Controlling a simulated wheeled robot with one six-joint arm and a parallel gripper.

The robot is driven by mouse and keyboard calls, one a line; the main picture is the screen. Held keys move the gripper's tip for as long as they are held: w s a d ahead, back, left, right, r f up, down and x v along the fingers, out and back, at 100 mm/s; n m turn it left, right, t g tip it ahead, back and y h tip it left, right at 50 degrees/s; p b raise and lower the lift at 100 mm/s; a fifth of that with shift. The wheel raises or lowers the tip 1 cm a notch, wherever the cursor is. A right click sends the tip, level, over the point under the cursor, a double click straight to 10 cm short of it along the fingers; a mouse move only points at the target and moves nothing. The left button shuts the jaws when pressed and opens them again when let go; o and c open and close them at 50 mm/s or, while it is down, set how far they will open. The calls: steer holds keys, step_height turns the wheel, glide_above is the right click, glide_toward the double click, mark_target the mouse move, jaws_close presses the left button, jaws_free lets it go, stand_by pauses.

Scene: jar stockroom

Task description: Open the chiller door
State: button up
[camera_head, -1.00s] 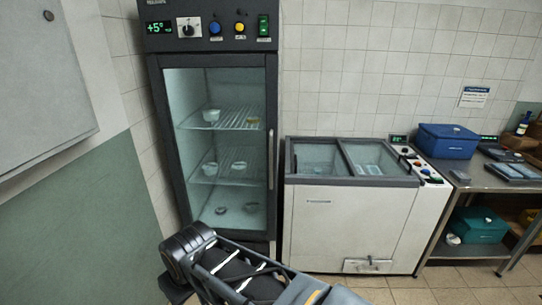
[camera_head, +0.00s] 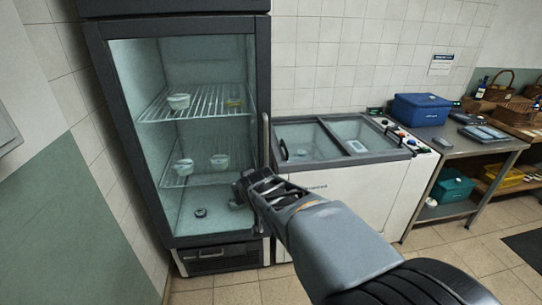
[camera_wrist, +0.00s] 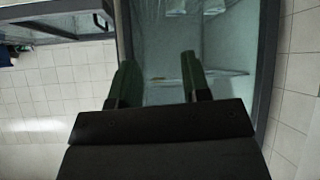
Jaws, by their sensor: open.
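The chiller (camera_head: 95,110) is a tall dark-framed cabinet at the left in the head view. Its glass door (camera_head: 205,60) looks shut, with wire shelves seen through it. A long vertical handle (camera_head: 266,135) runs along the door's right edge. My gripper (camera_head: 240,188) is in front of the door's lower right part, near the handle's lower end. The arm hides that area, and I cannot tell whether it touches. In the wrist view the two fingers of my gripper (camera_wrist: 158,75) are apart with nothing seen between them, in front of the glass door (camera_wrist: 165,50).
A white chest freezer (camera_head: 340,185) with sliding glass lids stands right of the chiller. A steel table (camera_head: 460,150) with a blue box (camera_head: 420,109) is further right. A wall is close on the left. Some tiled floor (camera_head: 230,293) is free in front.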

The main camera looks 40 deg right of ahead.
steer(key=w+d+f+t+h+b, duration=0.25)
steer(key=w+d, duration=0.25)
steer(key=d, duration=0.3)
steer(key=t+y+b, duration=0.1)
steer(key=t+b, duration=0.3)
steer(key=t, duration=0.2)
glide_toward(267, 149)
steer(key=p+x, duration=0.2)
steer(key=x, duration=0.8)
steer(key=shift+w+d+f, duration=0.1)
steer(key=shift+w, duration=0.3)
steer(key=shift+c, duration=0.4)
jaws_close()
